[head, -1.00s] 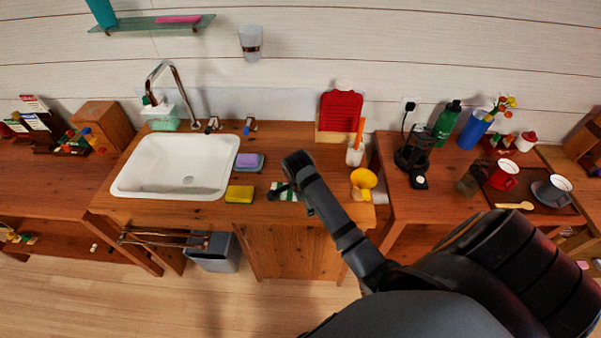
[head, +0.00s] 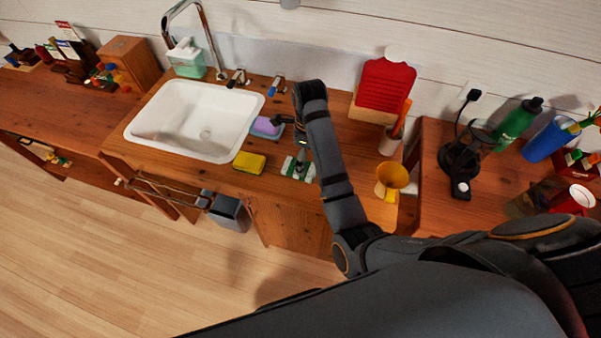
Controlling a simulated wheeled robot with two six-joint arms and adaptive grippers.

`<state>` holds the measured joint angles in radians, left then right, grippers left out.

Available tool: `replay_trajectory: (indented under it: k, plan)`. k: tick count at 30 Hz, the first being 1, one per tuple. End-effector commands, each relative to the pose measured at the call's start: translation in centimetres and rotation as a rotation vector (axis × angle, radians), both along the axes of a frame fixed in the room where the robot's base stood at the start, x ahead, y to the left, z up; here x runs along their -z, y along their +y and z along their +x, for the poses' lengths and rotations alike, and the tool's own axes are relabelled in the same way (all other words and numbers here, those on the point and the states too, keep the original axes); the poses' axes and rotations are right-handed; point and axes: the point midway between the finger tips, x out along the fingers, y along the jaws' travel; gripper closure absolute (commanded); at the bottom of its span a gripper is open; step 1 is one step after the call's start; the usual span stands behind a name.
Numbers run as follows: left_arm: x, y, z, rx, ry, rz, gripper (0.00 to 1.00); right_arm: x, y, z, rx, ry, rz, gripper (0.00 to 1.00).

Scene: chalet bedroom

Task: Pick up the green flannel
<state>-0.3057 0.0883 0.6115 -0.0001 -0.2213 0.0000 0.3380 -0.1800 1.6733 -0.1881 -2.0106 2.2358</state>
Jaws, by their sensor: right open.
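The green flannel (head: 290,168) is a small green and white cloth. It lies on the wooden counter, right of the yellow sponge. My right gripper (head: 290,140) is open above the counter, at the end of the arm coming in from the lower right. One dark finger points left towards the purple sponge, and the other points down over the flannel and hides part of it. I cannot tell whether that finger touches the cloth. My left gripper is not in view.
A yellow sponge (head: 249,162) and a purple sponge (head: 267,126) lie beside the white sink (head: 190,118). A soap bottle (head: 187,60) stands behind the sink.

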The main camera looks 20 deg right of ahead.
Motion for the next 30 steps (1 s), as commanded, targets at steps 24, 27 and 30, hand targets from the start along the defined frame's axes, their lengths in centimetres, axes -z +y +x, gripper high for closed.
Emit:
replay_trajectory:
  k: [24, 27, 30]
  plan:
    - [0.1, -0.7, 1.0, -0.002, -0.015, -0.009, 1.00, 5.0, 0.2, -0.1, -0.001, -0.001, 0.000, 0.32]
    - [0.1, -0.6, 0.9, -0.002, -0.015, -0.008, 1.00, 5.0, 0.2, -0.1, -0.001, -0.001, 0.000, 0.45]
    - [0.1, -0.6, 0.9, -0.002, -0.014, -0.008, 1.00, 5.0, 0.2, -0.1, -0.001, -0.001, 0.000, 0.59]
